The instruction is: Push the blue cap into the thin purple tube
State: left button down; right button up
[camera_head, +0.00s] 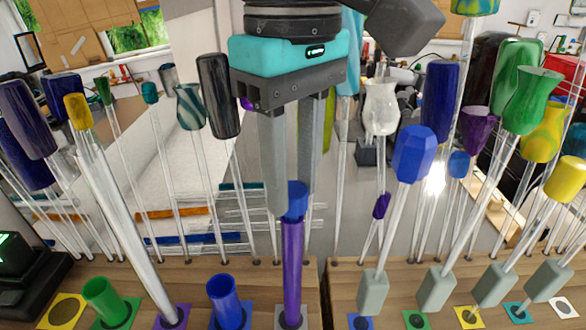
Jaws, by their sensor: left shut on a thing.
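The thin purple tube (292,262) stands upright near the middle of the wooden rack, on a grey pad. The blue cap (294,200) sits at the tube's top, in line with it. I cannot tell how deep the cap is in the tube. My left gripper (291,196) comes down from above, with a teal and dark body and two grey fingers. It is shut on the blue cap, one finger on each side. The fingers hide part of the cap. My right gripper is not in view.
A short green tube (103,302) and a short blue tube (224,302) stand to the left, near a tall clear tube (128,225). Rods with coloured heads crowd both sides, including a faceted blue one (412,153). Grey blocks (373,291) stand at the right.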

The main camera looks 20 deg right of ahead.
aim_at(293, 190)
pick_arm(q)
jog(key=shift+f+b, duration=0.3)
jog(key=shift+f, duration=0.3)
jog(key=c, duration=0.8)
grip_release()
jog(key=shift+c, duration=0.2)
notch_tip(293, 190, up, 8)
jog(key=p, duration=0.9)
jog(key=shift+r, duration=0.2)
notch_tip(293, 190, up, 3)
jog(key=shift+f+p, duration=0.2)
jog(key=shift+p, duration=0.25)
